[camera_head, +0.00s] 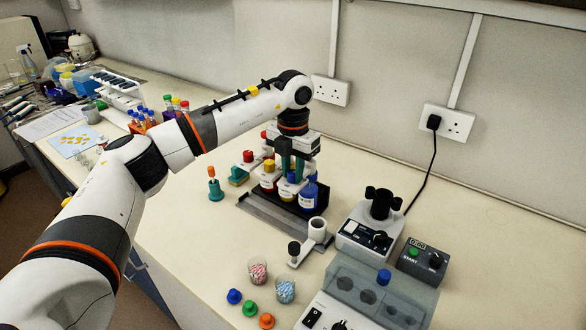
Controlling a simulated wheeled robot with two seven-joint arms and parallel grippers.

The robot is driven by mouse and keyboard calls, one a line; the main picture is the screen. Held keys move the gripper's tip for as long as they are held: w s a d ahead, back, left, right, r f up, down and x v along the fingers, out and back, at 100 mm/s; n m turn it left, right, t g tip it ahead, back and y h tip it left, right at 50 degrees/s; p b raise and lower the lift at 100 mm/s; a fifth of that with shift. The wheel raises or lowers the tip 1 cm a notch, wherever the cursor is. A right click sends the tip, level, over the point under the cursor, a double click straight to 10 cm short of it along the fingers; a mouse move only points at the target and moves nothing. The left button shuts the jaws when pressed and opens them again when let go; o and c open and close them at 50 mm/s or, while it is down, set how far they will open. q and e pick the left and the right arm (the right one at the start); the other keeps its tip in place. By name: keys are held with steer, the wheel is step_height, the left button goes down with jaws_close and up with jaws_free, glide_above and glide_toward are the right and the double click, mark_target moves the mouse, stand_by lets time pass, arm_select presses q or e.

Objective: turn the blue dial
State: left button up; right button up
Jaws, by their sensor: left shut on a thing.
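My right gripper is not in view.
A white stand with a cup (317,230) is close in front of the rack. A mixer (372,234), a timer (422,260) and a lidded machine (390,295) stand to the right. Loose caps (249,309) and two tip beakers (285,291) lie in front.

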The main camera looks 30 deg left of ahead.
mark_target(293, 172)
arm_select(q)
steer(key=shift+r, duration=0.15)
steer(key=o, duration=1)
step_height(293, 172, up, 12)
steer(key=b, duration=0.2)
